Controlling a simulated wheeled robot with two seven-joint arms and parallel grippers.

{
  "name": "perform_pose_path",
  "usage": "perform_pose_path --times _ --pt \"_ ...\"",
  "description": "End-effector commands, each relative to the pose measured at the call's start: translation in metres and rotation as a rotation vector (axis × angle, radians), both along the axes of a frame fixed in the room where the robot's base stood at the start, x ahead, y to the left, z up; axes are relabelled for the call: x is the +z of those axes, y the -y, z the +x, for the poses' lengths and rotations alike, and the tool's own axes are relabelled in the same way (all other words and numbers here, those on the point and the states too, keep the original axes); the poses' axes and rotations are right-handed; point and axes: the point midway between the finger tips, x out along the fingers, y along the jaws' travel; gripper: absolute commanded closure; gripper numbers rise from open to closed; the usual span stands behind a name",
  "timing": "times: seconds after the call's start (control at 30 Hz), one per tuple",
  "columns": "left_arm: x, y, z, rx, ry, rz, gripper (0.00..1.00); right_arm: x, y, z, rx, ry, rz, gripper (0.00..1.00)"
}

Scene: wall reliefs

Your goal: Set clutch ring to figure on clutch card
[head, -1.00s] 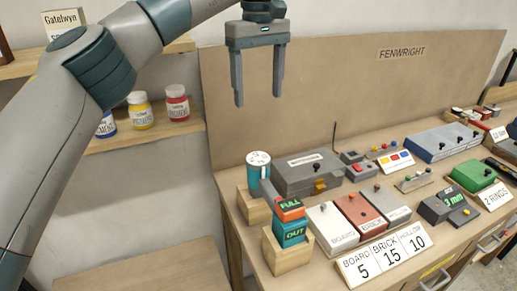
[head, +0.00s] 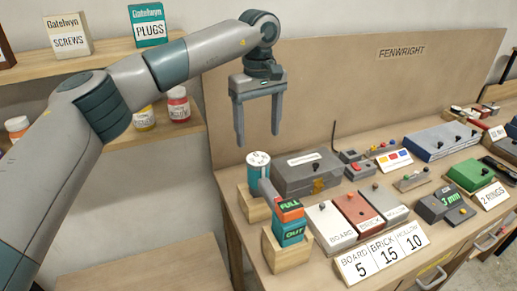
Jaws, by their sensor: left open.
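A white card (head: 383,254) at the bench's front edge reads BOARD 5, BRICK 15, HOLLOW 10. A teal upright cylinder (head: 254,178) with a white marked top (head: 258,158) stands on a wooden block at the bench's left end; it looks like the clutch ring, but its setting is too small to read. My left gripper (head: 259,138) is open and empty, pointing down, above and apart from this cylinder. My right gripper is not in view.
An orange and teal FULL/OUT piece (head: 290,221) stands on a wooden block beside the cylinder. A grey case (head: 308,174) lies behind. White BOARD (head: 330,222), red BRICK (head: 357,210) and pale HOLLOW (head: 383,202) blocks sit right of it. The brown back panel (head: 400,85) rises behind.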

Motion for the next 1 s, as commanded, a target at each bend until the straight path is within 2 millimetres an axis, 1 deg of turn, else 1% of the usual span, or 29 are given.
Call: perform_pose_path --times 0.03,0.13,0.23,0.4,0.6,0.87,0.9,0.93,0.97,1.0 --pt "-0.008 0.000 -0.001 0.000 -0.004 0.000 0.30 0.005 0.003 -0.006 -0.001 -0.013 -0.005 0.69" --pt "-0.025 0.000 -0.001 0.000 -0.004 0.001 0.30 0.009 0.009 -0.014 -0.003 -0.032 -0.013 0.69" --pt "-0.041 0.000 -0.001 -0.001 -0.004 0.000 0.30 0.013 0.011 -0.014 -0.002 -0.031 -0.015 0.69" --pt "-0.061 0.000 -0.001 0.000 -0.002 0.000 0.30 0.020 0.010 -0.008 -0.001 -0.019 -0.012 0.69" --pt "-0.071 0.000 0.000 0.000 -0.001 0.001 0.30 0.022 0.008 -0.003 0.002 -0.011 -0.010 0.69" --pt "-0.072 0.000 0.000 0.000 0.000 0.000 0.30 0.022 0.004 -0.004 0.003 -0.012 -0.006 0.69" --pt "-0.072 0.000 0.000 0.000 0.000 0.000 0.35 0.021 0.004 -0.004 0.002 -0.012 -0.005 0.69" --pt "-0.072 0.000 0.000 0.000 0.000 0.000 0.42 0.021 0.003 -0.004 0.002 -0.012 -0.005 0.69" --pt "-0.072 0.000 0.000 0.000 0.000 0.000 0.49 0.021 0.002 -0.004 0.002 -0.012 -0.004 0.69" --pt "-0.072 0.000 0.000 0.000 0.000 0.000 0.59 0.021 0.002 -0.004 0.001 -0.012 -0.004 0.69"
